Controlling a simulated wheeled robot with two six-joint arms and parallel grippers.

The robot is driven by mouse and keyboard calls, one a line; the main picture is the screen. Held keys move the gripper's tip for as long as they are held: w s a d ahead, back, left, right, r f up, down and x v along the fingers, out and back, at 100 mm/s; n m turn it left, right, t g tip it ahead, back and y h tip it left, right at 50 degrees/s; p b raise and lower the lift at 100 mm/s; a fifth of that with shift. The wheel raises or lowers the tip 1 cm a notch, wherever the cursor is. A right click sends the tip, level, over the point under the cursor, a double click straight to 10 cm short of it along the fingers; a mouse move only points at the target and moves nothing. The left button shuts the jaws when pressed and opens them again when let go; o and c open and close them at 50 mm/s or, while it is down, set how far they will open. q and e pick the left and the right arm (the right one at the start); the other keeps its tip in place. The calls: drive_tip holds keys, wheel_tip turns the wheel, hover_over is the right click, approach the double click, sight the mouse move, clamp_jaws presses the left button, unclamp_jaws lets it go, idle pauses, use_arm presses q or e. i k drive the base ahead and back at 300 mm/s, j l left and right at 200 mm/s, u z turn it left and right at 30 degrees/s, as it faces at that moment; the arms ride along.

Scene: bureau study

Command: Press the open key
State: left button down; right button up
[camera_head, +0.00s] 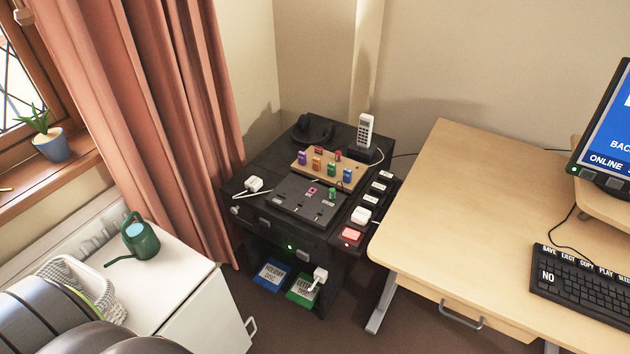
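No key that I can read as "open" shows. A black keyboard (584,285) lies on the wooden desk at the right, with labelled keys along its back row; I read SAVE, EJECT, COPY and PLAY, and NO at its left end. Its right part is cut off by the picture edge. A black strip (366,222) on the right side of the dark cabinet carries several pale labelled keys (378,187) and a lit red key (351,235) at its front; their labels are too small to read. Neither gripper is in view.
The dark cabinet (262,165) holds a wooden block (330,169) with coloured pieces, a white phone (365,131) and white plugs. The wooden desk (450,190) is bare at its left. A monitor (608,140) stands at right. A green watering can (140,238) stands on the white cabinet.

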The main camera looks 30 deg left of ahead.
sight(262, 222)
drive_tip(key=u, duration=1.25)
